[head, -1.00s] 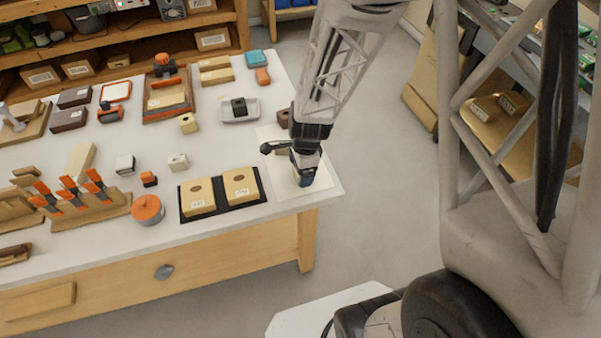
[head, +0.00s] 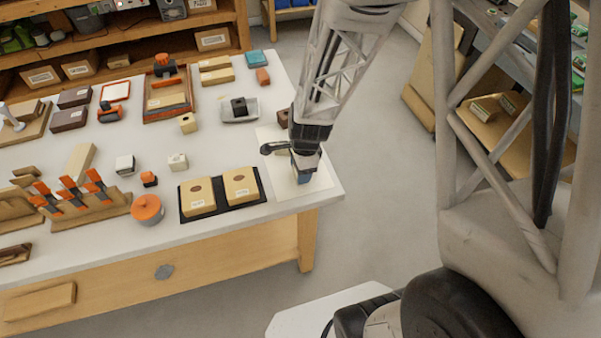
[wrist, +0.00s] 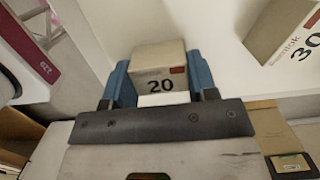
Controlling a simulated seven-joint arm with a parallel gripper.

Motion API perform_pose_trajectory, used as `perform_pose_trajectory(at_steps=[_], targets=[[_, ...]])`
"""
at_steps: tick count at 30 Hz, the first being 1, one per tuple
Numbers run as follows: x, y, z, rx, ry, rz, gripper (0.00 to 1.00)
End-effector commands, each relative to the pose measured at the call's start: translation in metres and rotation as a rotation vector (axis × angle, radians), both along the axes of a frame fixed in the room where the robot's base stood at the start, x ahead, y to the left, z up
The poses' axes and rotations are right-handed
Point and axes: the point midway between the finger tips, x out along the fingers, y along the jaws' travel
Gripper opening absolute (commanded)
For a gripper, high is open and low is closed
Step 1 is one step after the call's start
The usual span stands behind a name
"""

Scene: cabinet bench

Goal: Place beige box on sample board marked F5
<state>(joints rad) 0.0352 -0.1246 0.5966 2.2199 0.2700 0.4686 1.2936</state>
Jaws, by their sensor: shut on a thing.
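My gripper (head: 303,175) is low over the white sheet at the table's right front corner. In the wrist view its blue fingers (wrist: 158,82) are shut on a beige box (wrist: 160,68) marked 20, one finger on each side. In the head view the gripper hides most of this box.
Another beige box (wrist: 285,38) marked 30 shows in the wrist view. A grey dish (head: 240,115) with a dark block, an orange round container (head: 147,209) and several small blocks stand on the white table. The white sheet (head: 318,185) reaches near the table's right edge.

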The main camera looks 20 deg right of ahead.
Motion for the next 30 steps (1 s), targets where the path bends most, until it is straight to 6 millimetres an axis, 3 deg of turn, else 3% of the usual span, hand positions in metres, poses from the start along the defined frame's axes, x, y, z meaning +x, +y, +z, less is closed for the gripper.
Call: perform_pose_trajectory(at_steps=[2,13,22,30], targets=[[0.000,0.000,0.000,0.000,0.000,0.000,0.23],[0.000,0.000,0.006,0.000,-0.001,0.000,0.23],[0.001,0.000,0.037,0.000,-0.004,0.000,0.23],[-0.040,0.000,0.040,0.000,-0.002,0.000,0.23]])
